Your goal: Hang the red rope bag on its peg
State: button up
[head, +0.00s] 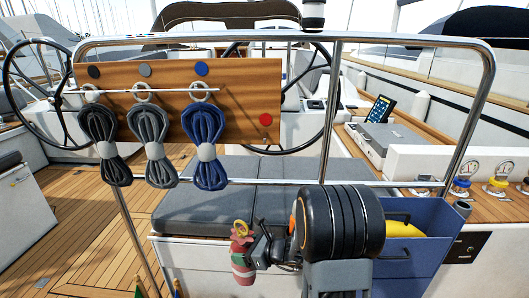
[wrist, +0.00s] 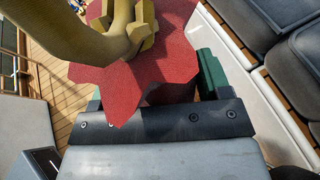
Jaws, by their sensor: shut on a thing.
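The jaw tips are partly hidden. The wooden peg board (head: 235,95) stands up and to the left, apart from the bag. A red disc (head: 265,120) marks its right end, above a small bare peg (head: 266,143).
Black (head: 101,125), grey (head: 150,125) and blue (head: 205,125) rope bags hang by rings on the board. A thin pale rod (head: 140,91) crosses near their rings. A steel rail (head: 330,115) frames the board. A blue bin (head: 425,225) stands right of my arm, grey cushions (head: 190,210) behind.

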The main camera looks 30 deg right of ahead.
jog(key=s+d+r+n+g+y+p, duration=0.1)
jog(key=s+d+r+p, duration=0.15)
jog(key=r+p, duration=0.95)
jog(key=s+d+r+n+g+y+p, duration=0.15)
jog(key=s+r+p, duration=0.25)
jog(key=r+p, duration=0.8)
jog(key=w+d+b, duration=0.3)
jog(key=w+d, duration=0.1)
jog(key=w, duration=0.5)
jog(key=shift+d+r+b, duration=0.15)
jog(key=shift+d+b, duration=0.1)
jog(key=shift+b, duration=0.05)
jog(key=o, duration=1.2)
jog(key=shift+d, duration=0.1)
jog(key=b+v, duration=0.2)
jog(key=v, duration=1.1)
jog(key=shift+s, duration=0.4)
